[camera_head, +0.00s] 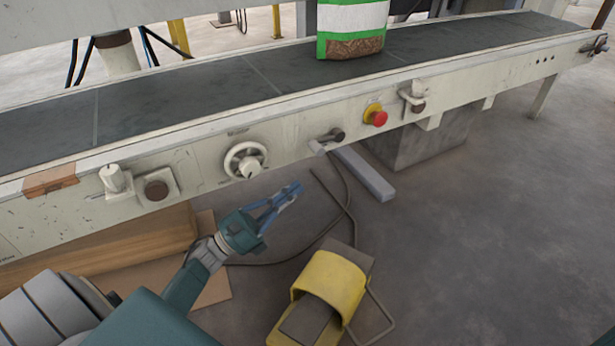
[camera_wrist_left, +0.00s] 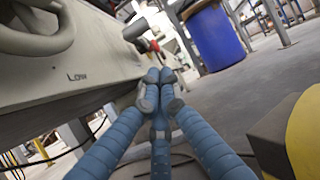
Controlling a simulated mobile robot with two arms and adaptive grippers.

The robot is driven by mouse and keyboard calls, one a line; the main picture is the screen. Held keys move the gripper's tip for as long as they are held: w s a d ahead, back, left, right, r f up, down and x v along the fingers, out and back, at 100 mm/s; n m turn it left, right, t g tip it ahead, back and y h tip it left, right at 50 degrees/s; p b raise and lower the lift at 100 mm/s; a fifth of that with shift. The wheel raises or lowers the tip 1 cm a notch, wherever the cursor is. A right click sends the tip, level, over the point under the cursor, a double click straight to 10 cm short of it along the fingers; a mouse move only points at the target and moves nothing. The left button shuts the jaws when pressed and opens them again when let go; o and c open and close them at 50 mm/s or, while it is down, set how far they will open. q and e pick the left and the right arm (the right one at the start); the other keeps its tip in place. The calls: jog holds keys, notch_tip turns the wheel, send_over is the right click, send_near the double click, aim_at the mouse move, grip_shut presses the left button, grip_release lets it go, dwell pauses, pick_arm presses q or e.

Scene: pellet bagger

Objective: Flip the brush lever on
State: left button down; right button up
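A short lever (camera_head: 328,140) with a dark round end sticks out of the cream conveyor side panel, right of the white dial; I read no brush label on it. Its dark end also shows in the left wrist view (camera_wrist_left: 136,29). My left gripper (camera_head: 295,190) is in front of the panel, below and left of the lever, apart from it. In the left wrist view its blue fingers (camera_wrist_left: 160,78) come together at the tips, with nothing seen between them. My right gripper is in neither view.
The white dial (camera_head: 245,160) and red button (camera_head: 376,117) flank the lever. A green-and-white bag (camera_head: 352,28) stands on the dark belt (camera_head: 220,82). A yellow foot pedal (camera_head: 330,282) and cable lie on the floor below. A blue barrel (camera_wrist_left: 214,38) stands farther off.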

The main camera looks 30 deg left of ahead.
pick_arm(q)
jog(key=shift+p+v, duration=0.45)
jog(key=shift+v, duration=1.75)
jog(key=shift+r, duration=0.15)
